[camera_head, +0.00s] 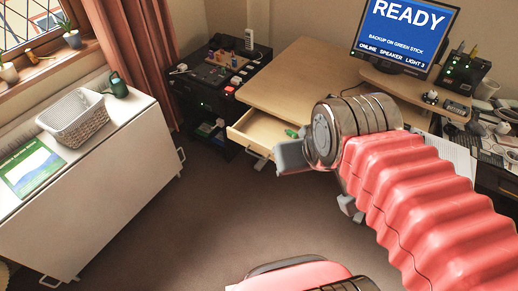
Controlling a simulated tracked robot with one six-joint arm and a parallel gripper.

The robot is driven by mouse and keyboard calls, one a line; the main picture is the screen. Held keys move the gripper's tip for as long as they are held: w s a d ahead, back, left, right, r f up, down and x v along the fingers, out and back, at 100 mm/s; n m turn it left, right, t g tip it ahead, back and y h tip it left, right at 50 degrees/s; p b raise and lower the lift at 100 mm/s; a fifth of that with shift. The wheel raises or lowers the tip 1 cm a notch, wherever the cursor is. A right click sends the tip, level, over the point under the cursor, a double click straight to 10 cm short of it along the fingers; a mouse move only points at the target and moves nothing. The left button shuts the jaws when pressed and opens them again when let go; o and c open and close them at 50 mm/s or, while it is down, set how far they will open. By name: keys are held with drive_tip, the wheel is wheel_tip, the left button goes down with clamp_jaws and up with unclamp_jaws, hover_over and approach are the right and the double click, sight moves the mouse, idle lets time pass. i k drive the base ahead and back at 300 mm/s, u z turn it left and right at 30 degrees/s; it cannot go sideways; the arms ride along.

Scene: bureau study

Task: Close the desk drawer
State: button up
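The pale wooden desk drawer (258,132) is pulled out from under the desk top, and its inside shows. A small green stick (291,133) lies in it. The drawer's grey handle (258,160) shows at the lower front. My gripper (291,157) is seen from behind, just right of the handle and in front of the drawer's right part in the picture. My metal wrist hides most of the gripper and the drawer's right end. I cannot tell whether the gripper touches the drawer or whether its fingers are apart.
The desk (300,82) carries a monitor (402,32) reading READY. A black unit with equipment (212,78) stands left of the drawer. A white cabinet (110,165) with a basket (78,122) stands at the left. The carpet (215,215) between cabinet and desk is clear.

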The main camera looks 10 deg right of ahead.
sight(258, 131)
drive_tip(key=z, duration=0.05)
drive_tip(key=i, duration=1)
drive_tip(key=u, duration=3.4)
